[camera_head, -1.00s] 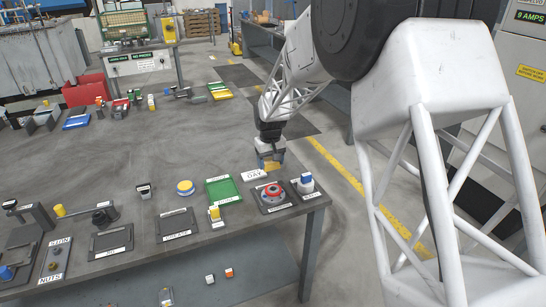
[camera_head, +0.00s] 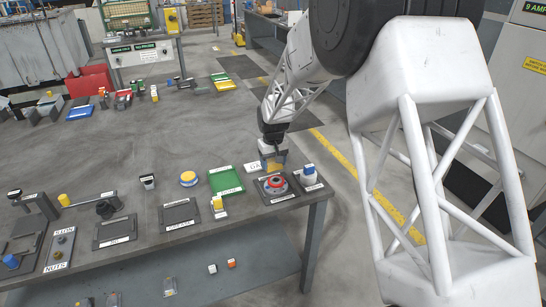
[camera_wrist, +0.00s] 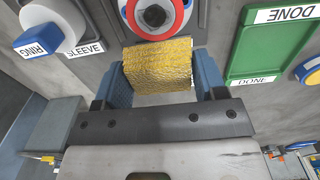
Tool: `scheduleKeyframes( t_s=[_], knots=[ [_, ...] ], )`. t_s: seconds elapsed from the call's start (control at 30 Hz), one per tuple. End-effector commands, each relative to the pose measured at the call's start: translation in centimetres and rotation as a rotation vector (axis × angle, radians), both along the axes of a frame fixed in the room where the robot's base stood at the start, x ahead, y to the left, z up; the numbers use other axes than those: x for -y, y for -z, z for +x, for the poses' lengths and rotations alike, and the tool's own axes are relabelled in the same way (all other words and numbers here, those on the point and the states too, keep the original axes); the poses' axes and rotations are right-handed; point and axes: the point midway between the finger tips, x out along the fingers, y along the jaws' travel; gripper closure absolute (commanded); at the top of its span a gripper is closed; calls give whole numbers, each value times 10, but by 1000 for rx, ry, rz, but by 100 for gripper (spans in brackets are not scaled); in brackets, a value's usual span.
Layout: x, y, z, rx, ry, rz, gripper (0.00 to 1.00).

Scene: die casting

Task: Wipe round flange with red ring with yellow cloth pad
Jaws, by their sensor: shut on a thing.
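The round flange with the red ring (camera_head: 275,183) sits on a dark square plate near the table's front right corner. In the wrist view the flange with its red ring (camera_wrist: 152,18) is at the top, partly cut off by the frame edge. My gripper (camera_head: 272,158) is above the table just behind the flange. It is shut on the yellow cloth pad (camera_wrist: 158,66), which sits between the blue fingers. The pad also shows in the head view (camera_head: 275,166). In the wrist view the pad lies just below the flange; I cannot tell whether they touch.
A white-and-blue part labelled ring (camera_head: 309,174) stands right of the flange. A green tray labelled done (camera_head: 226,180) and a round yellow-blue part (camera_head: 189,178) lie left. A small yellow block (camera_head: 217,203) stands near the front edge.

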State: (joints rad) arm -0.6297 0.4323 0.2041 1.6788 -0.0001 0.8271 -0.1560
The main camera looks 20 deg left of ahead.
Motion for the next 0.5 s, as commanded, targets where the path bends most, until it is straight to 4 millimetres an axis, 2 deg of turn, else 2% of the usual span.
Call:
scheduleKeyframes(
  t_s=[0.37, 0.43, 0.5],
  knots=[
    [0, 40, 0, -1, 0, -1, 54],
    [5, 31, -5, 2, 0, 2, 57],
    [10, 34, -10, 0, 0, 0, 57]
  ],
)
